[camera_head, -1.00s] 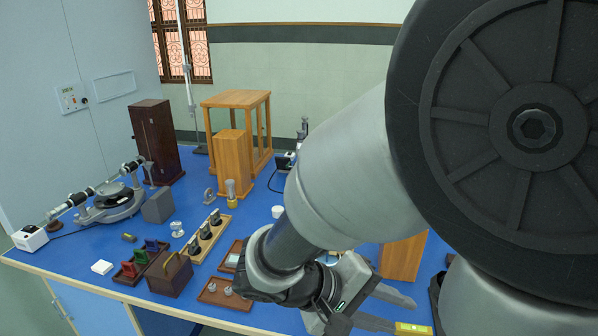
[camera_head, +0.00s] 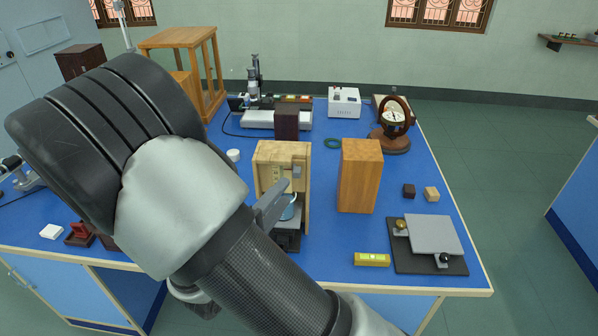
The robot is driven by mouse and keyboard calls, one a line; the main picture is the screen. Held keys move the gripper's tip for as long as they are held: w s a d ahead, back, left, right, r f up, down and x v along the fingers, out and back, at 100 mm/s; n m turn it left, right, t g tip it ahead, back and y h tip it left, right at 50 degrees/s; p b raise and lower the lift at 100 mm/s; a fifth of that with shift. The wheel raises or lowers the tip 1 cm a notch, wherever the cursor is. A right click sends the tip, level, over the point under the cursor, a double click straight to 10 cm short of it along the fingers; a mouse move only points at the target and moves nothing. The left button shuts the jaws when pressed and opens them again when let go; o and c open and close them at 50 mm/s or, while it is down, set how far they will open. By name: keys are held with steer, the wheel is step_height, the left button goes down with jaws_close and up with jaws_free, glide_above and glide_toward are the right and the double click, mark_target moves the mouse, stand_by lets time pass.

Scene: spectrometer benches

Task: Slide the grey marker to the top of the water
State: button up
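I cannot pick out the grey marker or a water surface for certain. A tall thin upright column (camera_head: 123,14) shows at the top left, cut off by the picture's top edge. A small greyish part is on it, too small to make out, and my arm and the cabinets hide its lower part. My gripper (camera_head: 271,204) is mostly hidden behind my arm. One grey finger shows in front of the wooden frame with a bluish cup (camera_head: 288,210) in it. I cannot tell whether it touches the frame, or see the other finger clearly.
A wooden block (camera_head: 360,176) stands right of the wooden frame (camera_head: 270,152). A yellow level (camera_head: 372,260) and a black plate (camera_head: 454,263) lie at the front right. A tall wooden stand (camera_head: 178,40) is near the column.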

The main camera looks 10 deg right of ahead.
mark_target(298, 176)
steer(key=x, duration=0.9)
steer(key=shift+w+d+p, duration=0.15)
steer(key=shift+d+p, duration=0.05)
steer(key=shift+p, duration=0.2)
jaws_close()
